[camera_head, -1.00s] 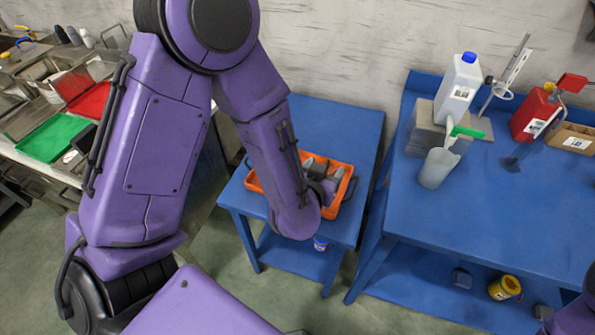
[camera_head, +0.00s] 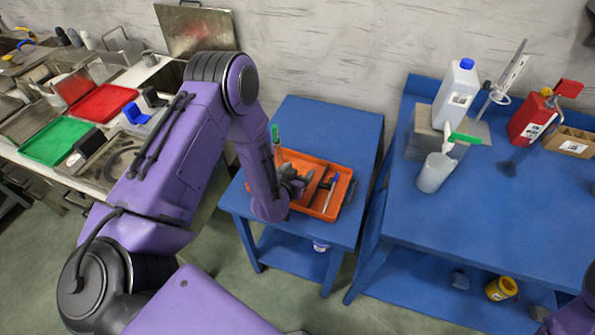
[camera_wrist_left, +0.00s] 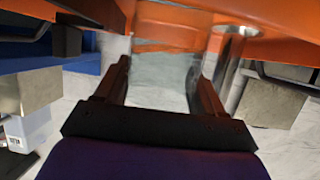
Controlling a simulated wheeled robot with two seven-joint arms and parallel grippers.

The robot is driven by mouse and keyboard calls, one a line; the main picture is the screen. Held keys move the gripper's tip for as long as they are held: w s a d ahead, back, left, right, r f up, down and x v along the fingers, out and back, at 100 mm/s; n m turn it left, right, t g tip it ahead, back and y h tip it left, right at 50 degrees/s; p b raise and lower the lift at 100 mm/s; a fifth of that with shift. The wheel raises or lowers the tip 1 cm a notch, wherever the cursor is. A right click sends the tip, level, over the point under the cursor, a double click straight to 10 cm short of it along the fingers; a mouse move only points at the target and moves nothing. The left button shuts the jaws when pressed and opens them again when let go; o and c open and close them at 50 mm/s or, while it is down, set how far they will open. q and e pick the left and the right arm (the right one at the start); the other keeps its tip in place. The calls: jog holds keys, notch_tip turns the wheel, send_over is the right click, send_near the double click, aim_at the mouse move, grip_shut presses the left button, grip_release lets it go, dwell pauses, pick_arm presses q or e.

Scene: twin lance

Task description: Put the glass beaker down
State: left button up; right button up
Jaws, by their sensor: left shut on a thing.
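My left gripper (camera_head: 292,182) is over the left part of the orange tray (camera_head: 338,203) on the small blue table. In the left wrist view its two fingers (camera_wrist_left: 160,92) are shut on a clear glass beaker (camera_wrist_left: 165,72), which shows see-through between them. The orange tray (camera_wrist_left: 270,18) fills the top of that view. In the head view my forearm and gripper hide most of the beaker, and I cannot tell whether its base touches anything. My right gripper is not in view.
The tray has dividers and a green-topped item (camera_head: 276,134) stands at its left, partly behind my arm. On the right blue bench (camera_head: 480,205) are a grey translucent jug (camera_head: 434,173), a white canister (camera_head: 458,92) and a red container (camera_head: 531,118). The small table's back (camera_head: 330,118) is clear.

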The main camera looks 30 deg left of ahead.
pick_arm(q)
jog(key=shift+f, duration=0.15)
jog(key=o, duration=1.2)
jog(key=shift+r, duration=0.3)
jog(key=b+v, duration=0.2)
jog(key=v, duration=1)
jog(key=s+f+n+g, duration=0.1)
jog(key=s+f+g, duration=0.2)
jog(key=s+f, duration=0.2)
jog(key=s+f+n+g, duration=0.2)
jog(key=s+f+g, duration=0.1)
jog(key=s+f, duration=0.3)
jog(key=s+a+f+n+g+y, duration=0.1)
jog(key=s+f+g, duration=0.3)
jog(key=s, duration=0.5)
jog(key=shift+s+a+f+n, duration=0.1)
jog(key=shift+s+f+n, duration=0.1)
jog(key=shift+f, duration=0.2)
jog(key=shift+s+f+n, duration=0.1)
jog(key=shift+f+n, duration=0.1)
jog(key=shift+f, duration=0.25)
jog(key=shift+w, duration=0.1)
